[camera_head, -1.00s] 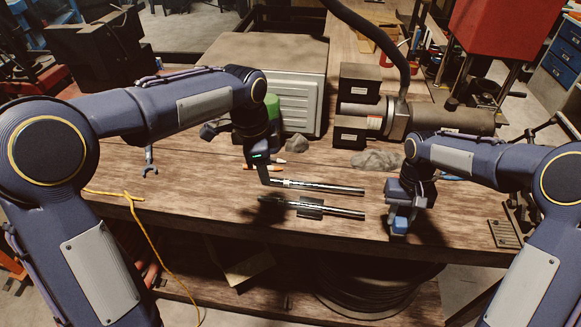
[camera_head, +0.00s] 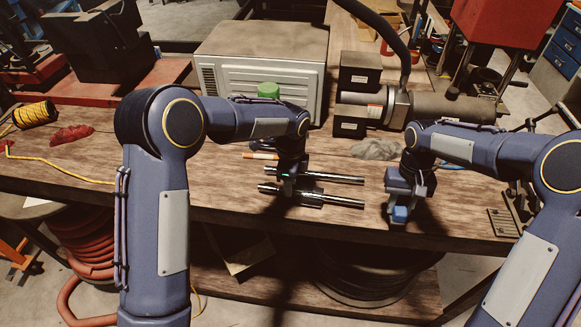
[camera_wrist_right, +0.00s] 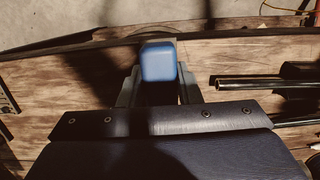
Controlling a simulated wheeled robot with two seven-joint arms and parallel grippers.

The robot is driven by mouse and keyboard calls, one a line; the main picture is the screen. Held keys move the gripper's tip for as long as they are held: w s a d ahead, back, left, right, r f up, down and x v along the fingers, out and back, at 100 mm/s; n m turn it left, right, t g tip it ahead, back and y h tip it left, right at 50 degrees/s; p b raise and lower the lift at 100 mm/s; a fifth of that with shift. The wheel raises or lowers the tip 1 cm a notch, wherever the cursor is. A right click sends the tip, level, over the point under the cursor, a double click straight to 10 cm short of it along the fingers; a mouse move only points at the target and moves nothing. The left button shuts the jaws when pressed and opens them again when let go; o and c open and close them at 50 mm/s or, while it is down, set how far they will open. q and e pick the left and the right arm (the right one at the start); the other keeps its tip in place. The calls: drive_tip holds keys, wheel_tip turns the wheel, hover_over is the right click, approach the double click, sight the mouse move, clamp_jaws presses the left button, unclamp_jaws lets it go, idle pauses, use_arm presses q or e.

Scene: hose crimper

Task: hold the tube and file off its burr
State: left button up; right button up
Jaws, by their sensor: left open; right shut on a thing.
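Two metal rods or tubes lie side by side on the wooden bench, the upper rod (camera_head: 335,178) and the lower rod (camera_head: 345,202), which carries a dark sleeve-like piece. I cannot tell which one is the tube or the file, and no burr can be made out. My left gripper (camera_head: 288,188) is open above the left part of both rods; its fingertips partly hide them. My right gripper (camera_head: 402,203) is shut on a blue block-like thing (camera_wrist_right: 158,62), right of the rods' free ends. The rods also show at the right of the right wrist view (camera_wrist_right: 265,83).
Behind the rods stand a grey metal box (camera_head: 265,65) and a machine with a dark cylinder (camera_head: 450,108). A grey crumpled rag (camera_head: 376,149) lies before the machine. Yellow cord (camera_head: 60,172) lies at left. The bench's front edge is close to the rods.

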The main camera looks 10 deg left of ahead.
use_arm(q)
drive_tip(key=shift+f, duration=1.35)
drive_tip(key=shift+c, duration=0.3)
clamp_jaws()
